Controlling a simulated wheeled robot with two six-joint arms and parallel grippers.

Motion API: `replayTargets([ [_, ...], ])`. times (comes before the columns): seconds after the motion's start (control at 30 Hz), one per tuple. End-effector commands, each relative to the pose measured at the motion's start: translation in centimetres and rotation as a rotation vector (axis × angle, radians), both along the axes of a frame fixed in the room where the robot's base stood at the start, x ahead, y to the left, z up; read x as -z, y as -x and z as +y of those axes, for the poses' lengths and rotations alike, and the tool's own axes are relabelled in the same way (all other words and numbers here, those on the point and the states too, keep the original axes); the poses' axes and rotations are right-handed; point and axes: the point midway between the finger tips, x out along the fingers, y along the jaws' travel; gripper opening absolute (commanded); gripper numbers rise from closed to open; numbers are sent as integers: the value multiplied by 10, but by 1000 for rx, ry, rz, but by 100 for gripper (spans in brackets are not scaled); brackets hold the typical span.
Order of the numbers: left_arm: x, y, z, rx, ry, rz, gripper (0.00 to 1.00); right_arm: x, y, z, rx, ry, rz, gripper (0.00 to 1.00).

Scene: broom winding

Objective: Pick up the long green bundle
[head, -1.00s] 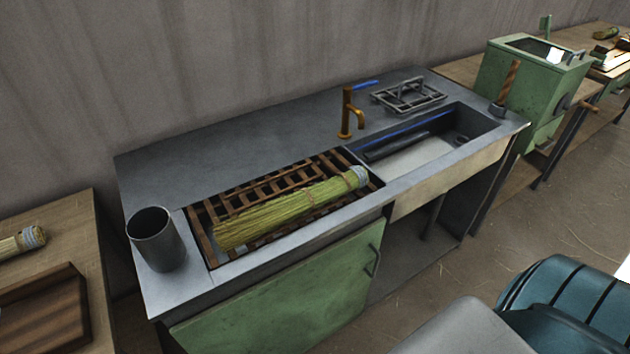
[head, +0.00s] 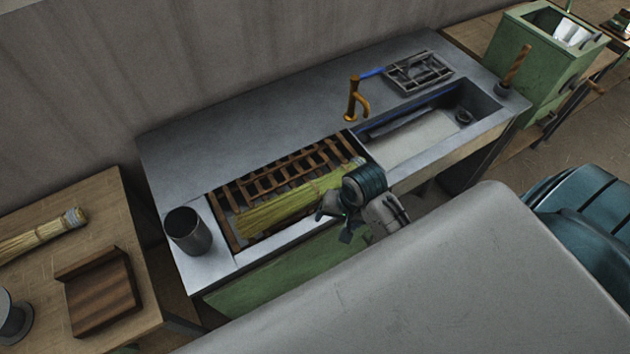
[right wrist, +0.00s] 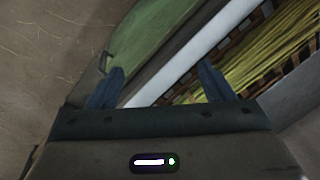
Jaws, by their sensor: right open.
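The long green bundle (head: 285,205) lies on a wooden slatted rack (head: 225,222) in the left recess of the sink counter. Its bound end points to the back right, partly behind my right wrist. My right gripper (head: 335,228) is at the counter's front edge, beside the bundle's near side. In the right wrist view, its two blue fingers (right wrist: 158,88) are spread apart with nothing between them, and the bundle (right wrist: 265,65) shows beyond the right finger. My left gripper is not in view.
A grey metal cup (head: 187,232) stands on the counter's left end. A brass tap (head: 356,100) and a sink basin (head: 425,130) are to the right. A table (head: 110,215) at left holds another bundle (head: 45,232) and a wooden block (head: 100,290).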

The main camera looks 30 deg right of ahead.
Motion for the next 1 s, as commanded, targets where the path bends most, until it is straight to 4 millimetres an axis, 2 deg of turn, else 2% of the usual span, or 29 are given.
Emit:
replayTargets([
  [0.03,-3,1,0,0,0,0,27,-8,-10,2,50,-25,12,75],
  [0.17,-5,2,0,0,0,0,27,-17,-32,9,203,-97,73,75],
  [0.4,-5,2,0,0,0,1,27,-33,-89,23,551,-239,240,75],
  [0.53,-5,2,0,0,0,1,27,-44,-114,29,714,-289,335,75],
  [0.63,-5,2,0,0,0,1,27,-49,-124,32,786,-309,379,75],
  [0.73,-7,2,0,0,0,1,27,-47,-127,35,819,-317,402,75],
  [1.0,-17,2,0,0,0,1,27,-10,-127,51,824,-317,406,75],
])
